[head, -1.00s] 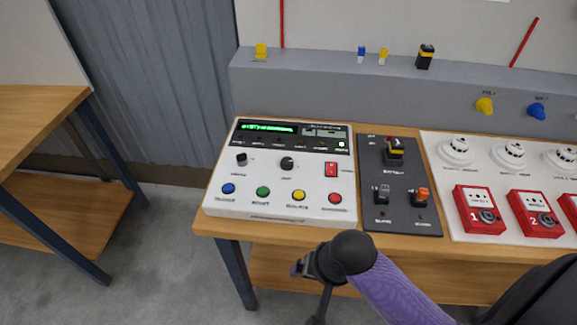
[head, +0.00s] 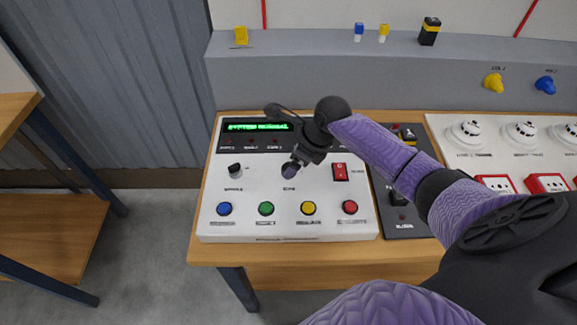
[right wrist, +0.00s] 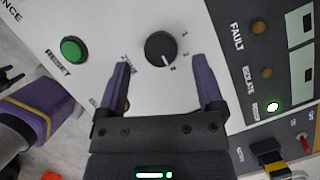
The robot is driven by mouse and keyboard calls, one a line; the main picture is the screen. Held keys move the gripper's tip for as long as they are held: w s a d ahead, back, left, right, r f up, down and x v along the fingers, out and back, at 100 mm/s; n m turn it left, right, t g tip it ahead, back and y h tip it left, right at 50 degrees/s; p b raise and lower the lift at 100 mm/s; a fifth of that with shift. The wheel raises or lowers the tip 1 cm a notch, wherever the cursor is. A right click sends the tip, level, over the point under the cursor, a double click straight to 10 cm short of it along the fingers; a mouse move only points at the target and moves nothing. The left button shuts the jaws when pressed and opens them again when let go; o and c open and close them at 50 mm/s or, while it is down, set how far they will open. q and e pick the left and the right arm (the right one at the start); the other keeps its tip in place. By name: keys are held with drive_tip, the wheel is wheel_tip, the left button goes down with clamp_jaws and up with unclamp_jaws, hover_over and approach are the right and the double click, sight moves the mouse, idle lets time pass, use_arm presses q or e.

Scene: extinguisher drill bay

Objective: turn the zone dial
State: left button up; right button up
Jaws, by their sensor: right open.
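The zone dial (right wrist: 161,47) is a round black knob on the white control panel (head: 219,187). In the right wrist view its white mark points down, near a printed number. I see no contact, and nothing is held.
A black knob (head: 235,170) and a red switch (head: 340,171) flank the dial. Blue (head: 224,208), green (head: 266,208), yellow (head: 308,208) and red (head: 350,206) buttons line the front. A green-lit display (head: 257,127) lies behind. A dark switch panel (head: 405,228) stands right.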

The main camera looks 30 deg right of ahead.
drive_tip(key=x, duration=0.2)
drive_tip(key=shift+w+f+b, duration=0.1)
drive_tip(key=shift+f+b, duration=0.2)
drive_tip(key=shift+b, duration=0.05)
use_arm(q)
drive_tip(key=shift+w+d+f, duration=0.35)
drive_tip(key=shift+w+f, duration=0.25)
drive_tip(key=shift+f, duration=0.05)
use_arm(e)
drive_tip(key=shift+a, duration=0.1)
